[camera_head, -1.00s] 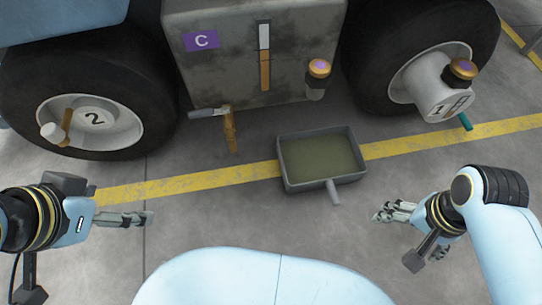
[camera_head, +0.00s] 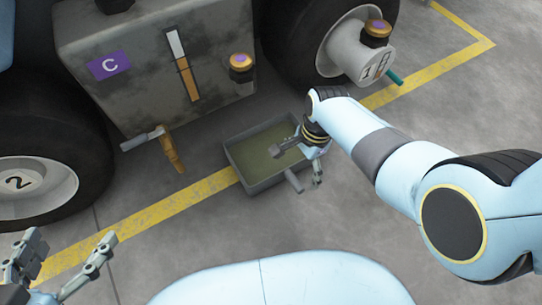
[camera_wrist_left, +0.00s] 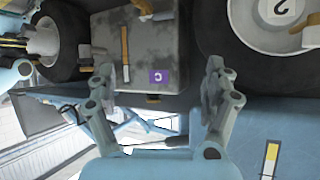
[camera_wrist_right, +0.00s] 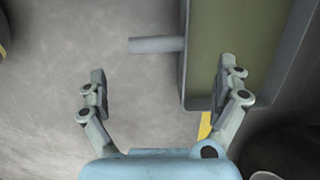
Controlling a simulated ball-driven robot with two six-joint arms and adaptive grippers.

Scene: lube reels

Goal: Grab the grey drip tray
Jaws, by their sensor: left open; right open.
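The grey drip tray (camera_head: 236,158) lies on the floor in front of the tank marked C, with dark greenish liquid in it. Its short handle (camera_head: 294,181) sticks out toward me, and the handle also shows in the right wrist view (camera_wrist_right: 157,44). My right gripper (camera_head: 312,160) is open at the tray's right side, partly hiding it. In the right wrist view its fingers (camera_wrist_right: 165,88) are apart, one over the tray and one over bare floor, with the handle beyond the tips. My left gripper (camera_head: 70,262) is open and empty at the lower left, away from the tray.
The grey tank (camera_head: 150,60) with an orange-handled valve (camera_head: 172,152) stands behind the tray. Wheel 2 (camera_head: 30,185) is at left and the wheel hub marked 1 (camera_head: 355,50) at upper right. Floor in front of the tray is clear.

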